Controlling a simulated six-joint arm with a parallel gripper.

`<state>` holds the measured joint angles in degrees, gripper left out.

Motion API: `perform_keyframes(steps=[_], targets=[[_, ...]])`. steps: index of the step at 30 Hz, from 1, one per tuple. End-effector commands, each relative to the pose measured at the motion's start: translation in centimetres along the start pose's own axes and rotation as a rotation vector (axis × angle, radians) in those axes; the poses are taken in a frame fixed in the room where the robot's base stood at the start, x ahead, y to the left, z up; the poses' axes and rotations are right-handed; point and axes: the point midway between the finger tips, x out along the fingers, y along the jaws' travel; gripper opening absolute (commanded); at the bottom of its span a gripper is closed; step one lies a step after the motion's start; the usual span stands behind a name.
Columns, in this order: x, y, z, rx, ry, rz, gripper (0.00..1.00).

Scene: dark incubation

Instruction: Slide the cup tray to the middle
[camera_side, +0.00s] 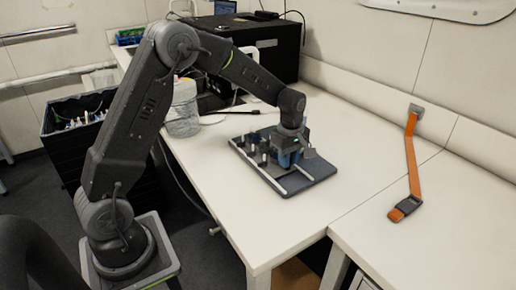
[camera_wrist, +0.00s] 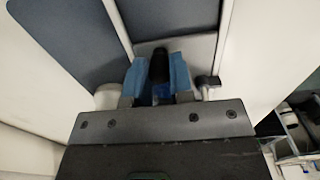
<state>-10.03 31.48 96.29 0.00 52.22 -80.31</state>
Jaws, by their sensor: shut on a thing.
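The cup tray (camera_side: 318,168) is a dark grey flat tray with light strips and several upright posts, lying on the white table in the side view. In the wrist view, its blue-grey panels (camera_wrist: 75,38) fill the upper left and top, with a pale strip between them. My gripper (camera_side: 287,160) points down over the middle of the tray. In the wrist view, the blue finger pads of my gripper (camera_wrist: 160,78) are shut on a dark upright knob (camera_wrist: 160,62) on the tray. The knob's lower part is hidden between the pads.
An orange strap (camera_side: 411,155) with a dark buckle lies on the right. A black box (camera_side: 265,45) stands at the back, and a clear container (camera_side: 184,110) stands at the left edge. The table (camera_side: 345,125) is clear right of the tray.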

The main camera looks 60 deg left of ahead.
Motion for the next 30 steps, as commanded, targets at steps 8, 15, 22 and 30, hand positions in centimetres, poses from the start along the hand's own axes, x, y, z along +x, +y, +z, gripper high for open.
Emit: perform_keyframes(steps=[8, 15, 22, 30], targets=[[0.0, 0.0, 0.8, 0.001, 0.0, 0.0, 0.13], [0.0, 0.0, 2.4, 0.002, 0.0, 0.0, 0.13], [0.0, 0.0, 3.1, 0.0, 0.0, 0.0, 0.13], [0.0, 0.0, 3.1, 0.0, 0.0, 0.0, 0.23]])
